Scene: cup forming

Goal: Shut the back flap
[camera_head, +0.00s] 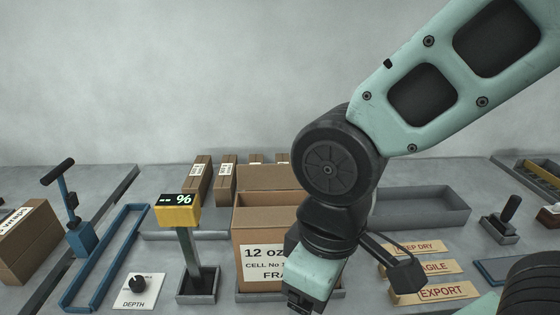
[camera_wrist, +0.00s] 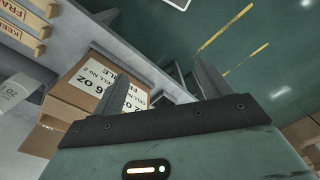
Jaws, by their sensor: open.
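A brown cardboard box (camera_head: 264,225) stands on the table in the middle of the head view, its front label partly hidden by my arm. A flap (camera_head: 268,177) stands raised at its back edge. A brown surface lies in front of that flap; I cannot tell if it is a shut flap or the inside. My gripper (camera_head: 304,304) is low at the box's front right, apart from the flap. In the wrist view my gripper (camera_wrist: 160,82) is open and empty, with a labelled carton (camera_wrist: 72,93) beyond its fingers.
Small cartons (camera_head: 198,178) stand behind the box. A yellow display (camera_head: 178,211) on a post is at its left, beside a blue frame (camera_head: 100,262). Stamped blocks (camera_head: 436,292) and a grey tray (camera_head: 425,205) lie at the right. Above the box is free room.

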